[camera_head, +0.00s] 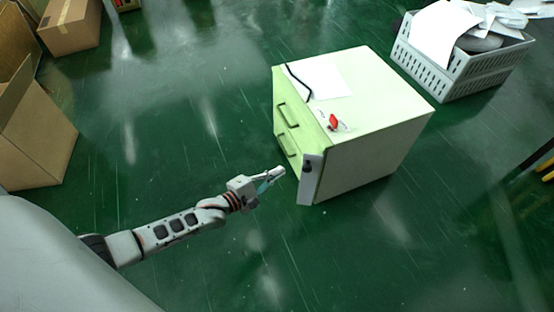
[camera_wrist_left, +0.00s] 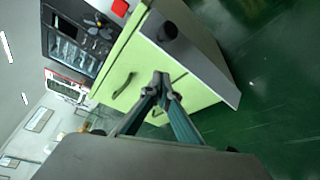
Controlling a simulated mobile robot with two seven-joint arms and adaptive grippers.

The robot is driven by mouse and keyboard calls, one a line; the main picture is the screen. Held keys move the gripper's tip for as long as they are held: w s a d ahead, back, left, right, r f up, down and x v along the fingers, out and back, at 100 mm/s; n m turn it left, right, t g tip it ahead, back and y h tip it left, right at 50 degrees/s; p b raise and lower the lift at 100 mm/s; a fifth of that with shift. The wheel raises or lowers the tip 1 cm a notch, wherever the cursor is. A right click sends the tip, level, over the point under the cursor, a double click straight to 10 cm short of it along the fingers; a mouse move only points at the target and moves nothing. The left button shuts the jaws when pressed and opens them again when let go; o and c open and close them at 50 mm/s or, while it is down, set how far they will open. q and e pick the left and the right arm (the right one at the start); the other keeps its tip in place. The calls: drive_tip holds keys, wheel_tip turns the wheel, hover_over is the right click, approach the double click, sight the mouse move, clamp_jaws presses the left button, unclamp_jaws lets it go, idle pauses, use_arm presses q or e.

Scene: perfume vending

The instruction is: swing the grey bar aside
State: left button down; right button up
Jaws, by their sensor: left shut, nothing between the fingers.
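The grey bar (camera_head: 309,184) runs upright along the front right edge of the pale green cabinet (camera_head: 372,135) in the head view. It has a dark round lock or knob near its top. In the left wrist view the grey bar (camera_wrist_left: 206,64) lies slantwise above and to the right of my fingertips. My left gripper (camera_head: 279,172) is shut and empty, with its tips just left of the bar, in front of the drawer fronts. In the left wrist view, my left gripper (camera_wrist_left: 163,78) shows closed fingertips against the green front; whether they touch it I cannot tell. My right gripper is not in view.
Two drawer handles (camera_head: 287,115) stick out from the cabinet front. A red object (camera_head: 333,121), papers and a black cord lie on its top. A grey crate (camera_head: 455,75) stands behind right, cardboard boxes (camera_head: 38,140) at left. The green floor around my left arm is clear.

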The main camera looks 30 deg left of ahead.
sight(304, 164)
use_arm(q)
drive_tip(key=w+d, duration=0.1)
drive_tip(key=w+d+b, duration=0.1)
drive_tip(key=d, duration=0.1)
drive_tip(key=w+d, duration=0.1)
drive_tip(key=w, duration=0.1)
drive_tip(key=shift+d+r, duration=0.25)
drive_tip(key=shift+d, duration=0.15)
drive_tip(key=shift+s, duration=0.1)
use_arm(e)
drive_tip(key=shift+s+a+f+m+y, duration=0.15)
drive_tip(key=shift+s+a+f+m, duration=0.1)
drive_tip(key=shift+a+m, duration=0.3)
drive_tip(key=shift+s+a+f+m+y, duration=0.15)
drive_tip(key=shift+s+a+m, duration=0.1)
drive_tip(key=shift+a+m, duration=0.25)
use_arm(q)
drive_tip(key=shift+d, duration=0.15)
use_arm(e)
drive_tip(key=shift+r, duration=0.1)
use_arm(q)
drive_tip(key=shift+s+d+r+n+y, duration=0.1)
drive_tip(key=shift+s+d+n+y, duration=0.05)
drive_tip(key=shift+n+y, duration=0.25)
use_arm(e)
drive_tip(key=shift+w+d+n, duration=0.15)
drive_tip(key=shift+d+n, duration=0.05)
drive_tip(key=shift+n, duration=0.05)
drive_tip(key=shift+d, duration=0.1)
